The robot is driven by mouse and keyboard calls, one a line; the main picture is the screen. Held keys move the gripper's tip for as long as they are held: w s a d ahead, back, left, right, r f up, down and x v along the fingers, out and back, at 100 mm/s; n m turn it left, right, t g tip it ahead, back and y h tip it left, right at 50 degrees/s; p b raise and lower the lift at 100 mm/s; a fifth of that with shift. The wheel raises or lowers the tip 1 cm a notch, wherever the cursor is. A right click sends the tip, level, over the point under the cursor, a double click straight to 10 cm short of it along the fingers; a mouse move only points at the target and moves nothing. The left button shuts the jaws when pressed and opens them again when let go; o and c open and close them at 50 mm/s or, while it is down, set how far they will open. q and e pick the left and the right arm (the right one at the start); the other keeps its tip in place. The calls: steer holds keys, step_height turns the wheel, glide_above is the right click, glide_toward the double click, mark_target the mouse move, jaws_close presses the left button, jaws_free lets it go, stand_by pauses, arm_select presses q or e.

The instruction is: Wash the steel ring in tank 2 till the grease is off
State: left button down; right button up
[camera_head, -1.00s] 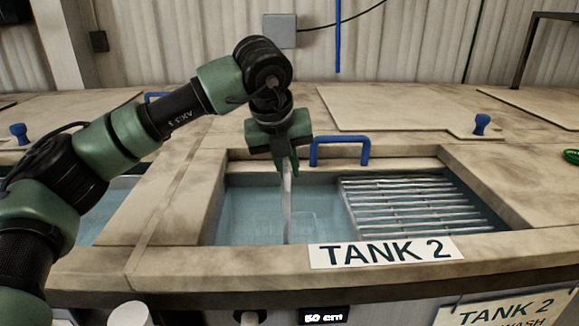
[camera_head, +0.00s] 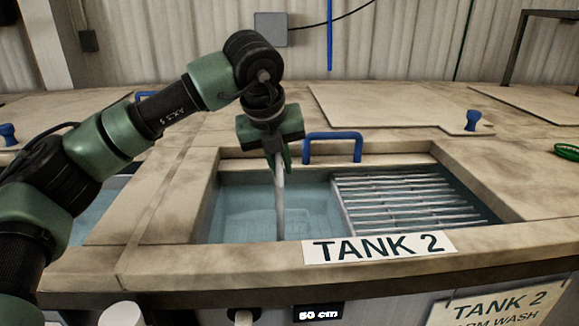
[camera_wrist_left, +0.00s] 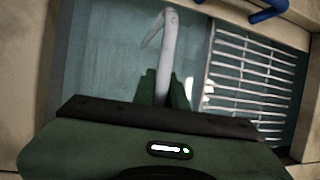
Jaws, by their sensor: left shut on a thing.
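Tank 2 (camera_head: 318,217) is open and holds clear bluish liquid; its white label (camera_head: 379,247) is on the front rim. My left gripper (camera_head: 278,162) is above the left part of the tank, pointing down. It is shut on a pale grey rod (camera_head: 280,200) that reaches down into the tank. In the left wrist view the rod (camera_wrist_left: 167,60) leaves the fingers (camera_wrist_left: 163,88) and bends into a hook at its far end. I cannot make out the steel ring or any grease in either view. My right gripper is not in view.
A metal rack (camera_head: 405,203) of parallel bars fills the tank's right side. A blue handle (camera_head: 333,147) stands at the back edge. A lid with a blue knob (camera_head: 473,120) lies behind. A display (camera_head: 318,313) reads 50 cm.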

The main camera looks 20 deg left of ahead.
arm_select(q)
steer(key=shift+f+b, duration=0.1)
steer(key=shift+b, duration=0.2)
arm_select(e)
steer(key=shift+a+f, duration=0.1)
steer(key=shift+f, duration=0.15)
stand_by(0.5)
arm_select(q)
steer(key=shift+d, duration=0.1)
